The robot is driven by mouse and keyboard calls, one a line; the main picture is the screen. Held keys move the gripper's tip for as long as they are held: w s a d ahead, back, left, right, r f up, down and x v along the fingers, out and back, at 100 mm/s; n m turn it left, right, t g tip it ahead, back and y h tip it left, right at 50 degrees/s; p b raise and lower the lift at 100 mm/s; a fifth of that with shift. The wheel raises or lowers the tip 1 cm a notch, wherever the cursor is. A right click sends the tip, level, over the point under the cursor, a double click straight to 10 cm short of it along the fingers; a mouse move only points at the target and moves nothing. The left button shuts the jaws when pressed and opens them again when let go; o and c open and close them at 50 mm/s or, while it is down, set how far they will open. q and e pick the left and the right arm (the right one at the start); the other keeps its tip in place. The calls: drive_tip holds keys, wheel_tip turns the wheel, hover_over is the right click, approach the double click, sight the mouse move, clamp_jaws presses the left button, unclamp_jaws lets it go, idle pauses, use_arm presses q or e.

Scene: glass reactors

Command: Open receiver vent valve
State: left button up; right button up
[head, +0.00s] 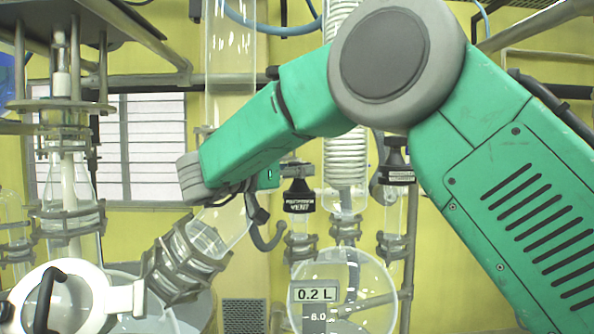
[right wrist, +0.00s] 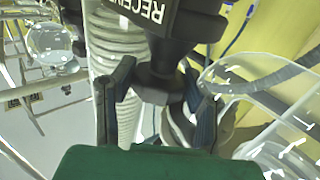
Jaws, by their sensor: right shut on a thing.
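The receiver vent valve (head: 299,201) is a black valve with a white-lettered label, upright on a clamped glass neck near the middle of the head view. In the right wrist view its black body (right wrist: 185,22) fills the top, with part of the label showing. My right gripper (head: 291,170) is at the top of this valve, partly hidden by my green arm. In the right wrist view its two dark fingers (right wrist: 157,82) stand on either side of the narrower black knob, shut on it. My left gripper is not in view.
A second black valve (head: 395,168) stands just to the right. A coiled glass condenser (head: 345,150) rises between them. The round glass receiver (head: 345,290) labelled 0.2 L hangs below. A clamped glass joint (head: 183,262) and a white-rimmed port (head: 95,292) are at lower left.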

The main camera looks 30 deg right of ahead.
drive_tip(key=shift+r+t, duration=0.15)
drive_tip(key=shift+t, duration=0.15)
drive_tip(key=shift+s+d+n+t+y+b, duration=0.15)
drive_tip(key=shift+n+t+y, duration=0.3)
drive_tip(key=shift+n+t, duration=0.55)
drive_tip(key=shift+w+d+n+t+y+b, duration=0.15)
drive_tip(key=shift+n+t+y, duration=0.45)
drive_tip(key=shift+t, duration=0.6)
drive_tip(key=shift+s+n+t+y, duration=0.1)
drive_tip(key=shift+n+t+y, duration=0.85)
drive_tip(key=shift+n+t, duration=0.6)
drive_tip(key=shift+t, duration=0.25)
